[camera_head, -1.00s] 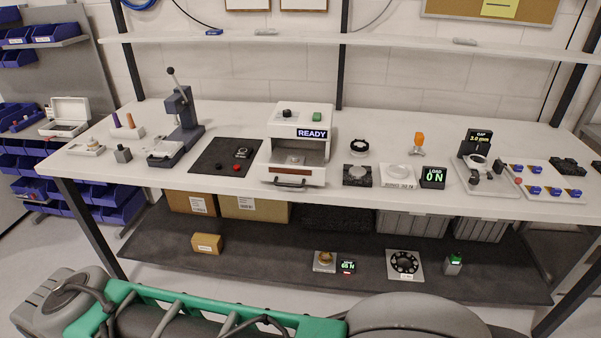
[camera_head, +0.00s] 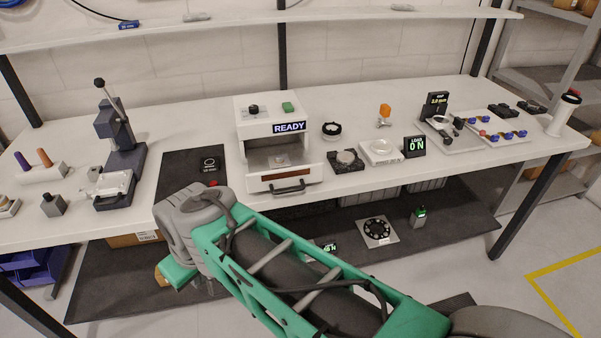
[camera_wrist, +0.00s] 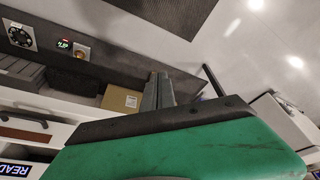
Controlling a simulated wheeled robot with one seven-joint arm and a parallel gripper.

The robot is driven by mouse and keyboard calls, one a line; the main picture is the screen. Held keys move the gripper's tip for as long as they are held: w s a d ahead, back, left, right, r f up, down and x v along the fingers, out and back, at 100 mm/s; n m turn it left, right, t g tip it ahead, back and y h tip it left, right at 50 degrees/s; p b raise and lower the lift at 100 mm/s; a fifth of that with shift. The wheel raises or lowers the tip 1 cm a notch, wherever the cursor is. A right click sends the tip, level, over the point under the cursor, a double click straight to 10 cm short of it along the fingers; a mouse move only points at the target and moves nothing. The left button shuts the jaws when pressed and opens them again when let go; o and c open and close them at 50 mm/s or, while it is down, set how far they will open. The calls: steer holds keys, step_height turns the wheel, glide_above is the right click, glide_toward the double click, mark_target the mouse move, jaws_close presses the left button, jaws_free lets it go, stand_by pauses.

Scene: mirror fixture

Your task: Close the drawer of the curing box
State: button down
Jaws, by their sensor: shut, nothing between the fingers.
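The white curing box (camera_head: 262,108) stands on the bench, with a lit READY sign (camera_head: 289,127) above its open front. Its drawer (camera_head: 290,178) is pulled out a little toward me, with a brown front strip and a dark handle (camera_head: 288,189). A small pale item lies inside the opening. In the wrist view, the drawer front (camera_wrist: 28,128) and handle show upside down at the left edge. My gripper (camera_wrist: 158,82) is shut and empty, below the bench top and apart from the drawer. In the head view my arm hides most of it.
A dark mat (camera_head: 180,170) and a lever press (camera_head: 120,145) are left of the box. A round black part, a dark block (camera_head: 345,162) and a load display (camera_head: 415,147) stand to its right. The bench front edge lies between my arm and the drawer.

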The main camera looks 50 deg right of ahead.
steer(key=w+d+r+n+p, duration=0.25)
steer(key=w+d, duration=0.25)
steer(key=d, duration=0.3)
steer(key=s+d+r+n+t+p, duration=0.2)
steer(key=d+n, duration=0.1)
steer(key=d, duration=1)
steer(key=s+d+r+n+t+p, duration=0.1)
steer(key=d+r+n+t+p, duration=0.2)
steer(key=d, duration=1)
steer(key=shift+n+g, duration=0.25)
steer(key=shift+g, duration=0.25)
steer(key=x, duration=1)
steer(key=shift+a+f+p, duration=0.15)
steer(key=shift+a+p, duration=0.15)
steer(key=shift+a, duration=0.05)
